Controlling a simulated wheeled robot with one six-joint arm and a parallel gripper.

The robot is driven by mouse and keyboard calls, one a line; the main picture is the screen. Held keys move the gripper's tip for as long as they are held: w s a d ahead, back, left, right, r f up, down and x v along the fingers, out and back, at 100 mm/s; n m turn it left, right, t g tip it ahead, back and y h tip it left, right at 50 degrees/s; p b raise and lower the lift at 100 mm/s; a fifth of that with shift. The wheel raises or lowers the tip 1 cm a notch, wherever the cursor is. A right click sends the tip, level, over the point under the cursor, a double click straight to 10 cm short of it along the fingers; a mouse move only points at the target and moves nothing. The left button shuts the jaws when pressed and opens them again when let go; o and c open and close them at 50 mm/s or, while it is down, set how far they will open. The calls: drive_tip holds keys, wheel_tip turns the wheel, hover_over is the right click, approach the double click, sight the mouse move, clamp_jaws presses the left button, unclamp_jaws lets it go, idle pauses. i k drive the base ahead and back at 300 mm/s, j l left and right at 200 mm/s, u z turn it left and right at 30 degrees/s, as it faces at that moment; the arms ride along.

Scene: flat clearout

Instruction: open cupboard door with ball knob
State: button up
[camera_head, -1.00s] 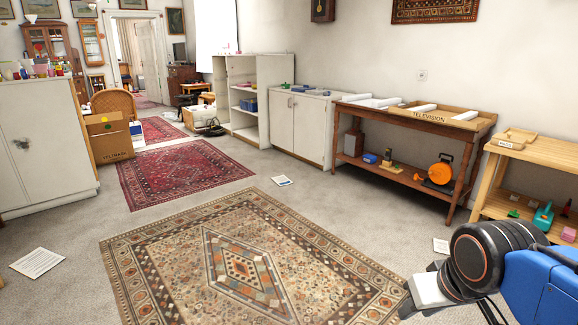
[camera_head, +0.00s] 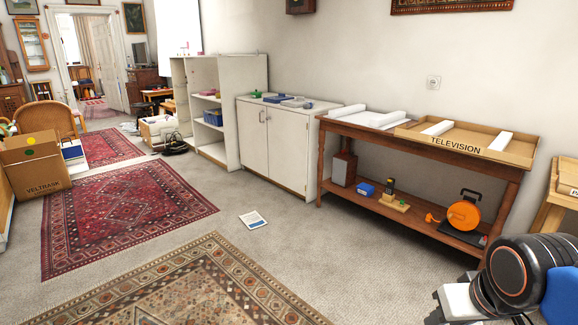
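A low white cupboard (camera_head: 275,145) stands against the wall, left of the wooden table. Its two doors look shut. Small dark fittings show near the top where the doors meet; they are too small to tell whether they are ball knobs. My arm shows at the lower right, and my gripper (camera_head: 452,305) is partly seen at its end, well apart from the cupboard. Its fingers are not clear, so I cannot tell if it is open or shut.
A tall open white shelf unit (camera_head: 243,112) adjoins the cupboard. A wooden table (camera_head: 420,142) with a television carton (camera_head: 455,146) stands to its right. A leaflet (camera_head: 253,220) lies on the carpet. Cartons (camera_head: 36,165) stand at left. The rugs (camera_head: 125,220) leave open floor.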

sight(287, 131)
drive_tip(key=i, duration=2.35)
drive_tip(key=i+u, duration=0.2)
drive_tip(key=i, duration=0.3)
drive_tip(key=i+l+u, duration=0.15)
drive_tip(key=i, duration=0.35)
drive_tip(key=i+l+u, duration=0.2)
drive_tip(key=i, duration=0.3)
drive_tip(key=i+l+u, duration=0.15)
drive_tip(key=i+l, duration=0.15)
drive_tip(key=i, duration=0.2)
drive_tip(key=i+l+u, duration=0.2)
drive_tip(key=i+l, duration=0.15)
drive_tip(key=i, duration=0.1)
